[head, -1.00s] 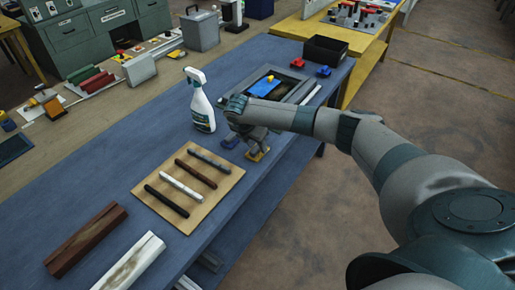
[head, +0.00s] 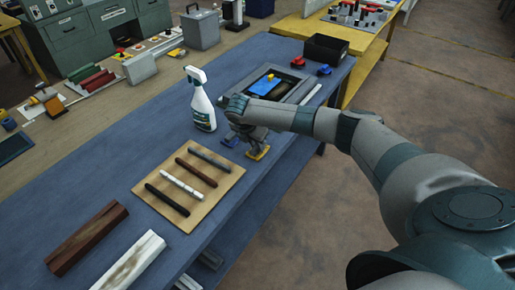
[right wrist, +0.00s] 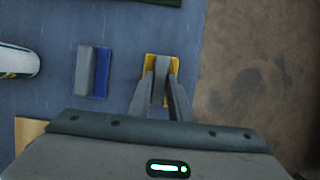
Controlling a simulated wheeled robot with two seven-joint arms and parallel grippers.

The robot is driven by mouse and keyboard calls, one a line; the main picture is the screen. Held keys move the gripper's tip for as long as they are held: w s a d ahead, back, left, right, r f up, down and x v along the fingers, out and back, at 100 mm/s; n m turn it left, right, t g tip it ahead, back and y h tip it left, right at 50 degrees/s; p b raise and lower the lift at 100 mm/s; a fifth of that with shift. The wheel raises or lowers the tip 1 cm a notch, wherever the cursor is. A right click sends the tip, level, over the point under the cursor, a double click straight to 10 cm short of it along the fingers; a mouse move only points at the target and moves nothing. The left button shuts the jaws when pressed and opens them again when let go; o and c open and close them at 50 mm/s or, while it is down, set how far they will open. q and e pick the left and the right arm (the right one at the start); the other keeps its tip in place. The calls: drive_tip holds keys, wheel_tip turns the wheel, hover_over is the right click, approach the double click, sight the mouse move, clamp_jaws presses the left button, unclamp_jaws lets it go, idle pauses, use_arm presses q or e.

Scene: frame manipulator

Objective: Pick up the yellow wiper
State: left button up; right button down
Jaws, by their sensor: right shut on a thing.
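The yellow wiper (head: 258,154) is near the right edge of the blue table, under my right gripper (head: 254,139). In the right wrist view, the yellow wiper (right wrist: 149,62) shows a yellow base and a grey grip. The two fingers of my right gripper (right wrist: 162,76) are shut on that grip from both sides. The base is at or just above the tabletop; I cannot tell which. My left gripper is in neither view.
A blue wiper (right wrist: 102,74) lies left of the yellow one. A white spray bottle (head: 201,105) stands behind them. A wooden board (head: 221,180) with several sticks lies nearer. A black bin (head: 326,48) and a tray with a blue piece (head: 265,85) are farther back.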

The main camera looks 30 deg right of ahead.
drive_tip(key=shift+r, duration=0.1)
drive_tip(key=shift+w+r+b, duration=0.1)
drive_tip(key=shift+r+b, duration=0.4)
drive_tip(key=shift+r, duration=0.1)
wheel_tip(320, 180, up, 2)
drive_tip(key=shift+r+b, duration=0.25)
drive_tip(key=shift+b, duration=0.4)
drive_tip(key=s+d+r+b, duration=0.3)
drive_tip(key=s+d+r, duration=0.3)
drive_tip(key=d, duration=0.4)
drive_tip(key=shift+r+b, duration=0.3)
drive_tip(key=shift+r, duration=0.25)
